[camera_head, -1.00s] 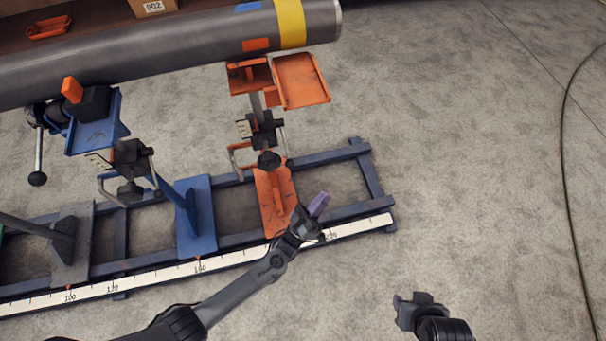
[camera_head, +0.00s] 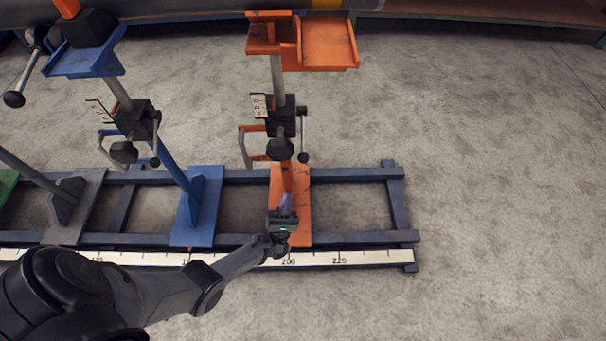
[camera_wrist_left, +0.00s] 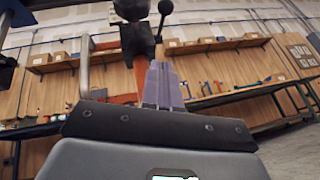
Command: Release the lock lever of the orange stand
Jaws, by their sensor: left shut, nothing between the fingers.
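The orange stand (camera_head: 326,45) rises from an orange foot plate (camera_head: 301,228) on the blue rail frame. Its post carries a black clamp block (camera_head: 283,115) with a round black knob at the front. The lock lever (camera_head: 303,130) hangs down on the block's right side, with a dark ball at its lower end. My left gripper (camera_head: 286,205) is over the foot plate, below the lever and apart from it, its purple fingers pointing up. In the left wrist view the fingers (camera_wrist_left: 163,85) are shut and empty, with the lever's ball (camera_wrist_left: 165,7) above them. My right gripper is not in view.
A blue stand (camera_head: 85,58) with its own clamp and levers is to the left. A grey pipe (camera_head: 190,10) crosses the top. The rail frame (camera_head: 345,174) carries a white scale (camera_head: 340,259) in front. Bare floor lies to the right.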

